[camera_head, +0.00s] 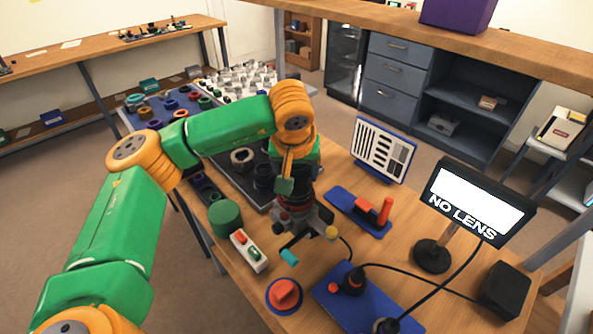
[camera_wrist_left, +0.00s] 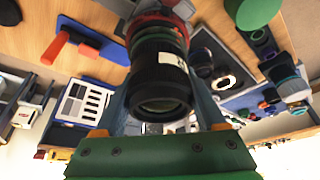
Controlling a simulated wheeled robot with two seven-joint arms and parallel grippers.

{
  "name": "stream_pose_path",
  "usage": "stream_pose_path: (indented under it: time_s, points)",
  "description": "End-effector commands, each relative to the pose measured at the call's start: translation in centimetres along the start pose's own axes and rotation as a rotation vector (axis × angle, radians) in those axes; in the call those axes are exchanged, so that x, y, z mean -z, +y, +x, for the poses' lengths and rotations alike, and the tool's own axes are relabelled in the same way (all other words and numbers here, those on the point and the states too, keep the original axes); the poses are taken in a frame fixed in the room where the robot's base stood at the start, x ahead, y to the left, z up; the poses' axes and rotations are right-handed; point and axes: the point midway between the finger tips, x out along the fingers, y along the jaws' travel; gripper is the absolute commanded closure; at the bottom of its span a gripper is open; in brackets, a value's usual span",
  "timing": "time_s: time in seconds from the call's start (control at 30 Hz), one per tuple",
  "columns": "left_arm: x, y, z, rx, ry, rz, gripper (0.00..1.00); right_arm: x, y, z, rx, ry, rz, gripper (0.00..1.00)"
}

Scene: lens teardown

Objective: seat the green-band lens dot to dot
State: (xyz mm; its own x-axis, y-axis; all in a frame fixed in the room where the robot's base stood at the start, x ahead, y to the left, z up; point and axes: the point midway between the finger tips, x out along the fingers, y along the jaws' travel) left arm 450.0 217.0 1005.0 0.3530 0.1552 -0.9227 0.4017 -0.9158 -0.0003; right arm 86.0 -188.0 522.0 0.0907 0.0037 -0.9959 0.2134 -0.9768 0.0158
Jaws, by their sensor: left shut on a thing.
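My left gripper (camera_head: 287,184) is shut on a black lens barrel, its arm reaching in from the left over the bench. In the left wrist view the lens (camera_wrist_left: 160,82) sits between the two fingers, with ribbed rings and a white label on its side. Beyond the lens is a red ring (camera_wrist_left: 152,20) of the mount. In the head view the grey mount (camera_head: 312,219) stands below the gripper, partly hidden. Whether lens and mount touch cannot be told. My right gripper is not in view.
A screen (camera_head: 475,203) reads "NO LENS". A blue pad with a red tool (camera_head: 360,210) lies to the right. A cable crosses the front right.

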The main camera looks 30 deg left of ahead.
Motion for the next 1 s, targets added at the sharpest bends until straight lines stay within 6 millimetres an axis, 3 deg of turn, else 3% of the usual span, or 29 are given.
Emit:
stream_pose_path:
  time_s: [1.0]
  points:
    - [-0.34,0.02,0.87,-0.001,0.001,0.000,1.00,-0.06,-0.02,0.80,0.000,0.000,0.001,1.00]
